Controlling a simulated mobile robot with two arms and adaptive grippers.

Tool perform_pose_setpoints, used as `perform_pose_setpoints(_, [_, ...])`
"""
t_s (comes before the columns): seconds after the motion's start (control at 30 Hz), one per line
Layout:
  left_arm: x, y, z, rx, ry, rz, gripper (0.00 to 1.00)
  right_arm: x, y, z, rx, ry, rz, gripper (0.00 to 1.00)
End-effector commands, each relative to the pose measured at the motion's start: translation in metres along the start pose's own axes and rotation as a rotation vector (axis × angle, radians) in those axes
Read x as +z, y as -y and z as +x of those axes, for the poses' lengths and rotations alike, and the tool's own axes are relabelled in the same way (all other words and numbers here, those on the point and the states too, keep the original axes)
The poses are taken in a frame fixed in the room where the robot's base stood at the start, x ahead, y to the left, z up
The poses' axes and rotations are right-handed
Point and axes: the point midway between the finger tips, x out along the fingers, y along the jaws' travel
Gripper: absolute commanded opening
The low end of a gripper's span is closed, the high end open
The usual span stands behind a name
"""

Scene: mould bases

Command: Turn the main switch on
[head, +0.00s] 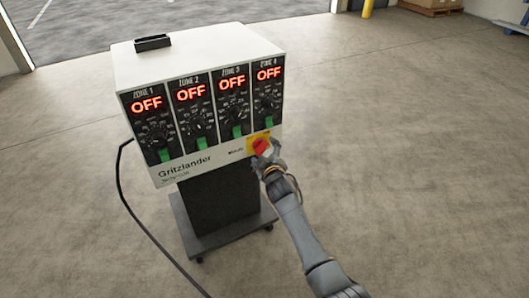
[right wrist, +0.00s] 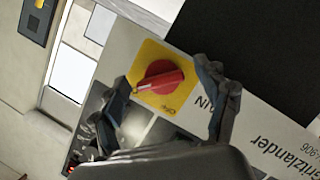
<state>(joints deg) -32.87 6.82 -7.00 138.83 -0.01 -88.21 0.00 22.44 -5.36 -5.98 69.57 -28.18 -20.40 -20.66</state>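The white control box (head: 200,55) stands on a dark pedestal with a wheeled base. Its main switch (head: 261,146), a red knob on a yellow plate, is at the lower right of the front panel. In the right wrist view the red knob (right wrist: 160,77) lies between my open fingers. My right gripper (head: 267,160) is at the switch in the head view and partly covers it. In the wrist view its fingers (right wrist: 165,90) are spread on either side of the knob; contact cannot be told. My left gripper is not in view.
Four zone panels with dials and green switches all show a red OFF display (head: 190,92). A black cable (head: 122,190) runs from the box's left side to the floor. The concrete floor (head: 420,150) to the right is clear.

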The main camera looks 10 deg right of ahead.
Motion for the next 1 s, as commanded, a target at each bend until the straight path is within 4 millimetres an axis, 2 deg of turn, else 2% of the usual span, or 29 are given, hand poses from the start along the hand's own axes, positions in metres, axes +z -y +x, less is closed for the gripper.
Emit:
perform_pose_setpoints(0.27, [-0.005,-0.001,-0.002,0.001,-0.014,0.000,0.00,-0.001,-0.001,-0.001,0.002,-0.002,0.000,0.75])
perform_pose_setpoints(0.43, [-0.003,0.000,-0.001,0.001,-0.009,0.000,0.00,0.000,-0.001,-0.012,0.002,-0.001,-0.001,0.75])
perform_pose_setpoints(1.0, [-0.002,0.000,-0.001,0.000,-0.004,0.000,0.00,0.000,0.000,-0.102,0.001,-0.001,0.000,0.75])
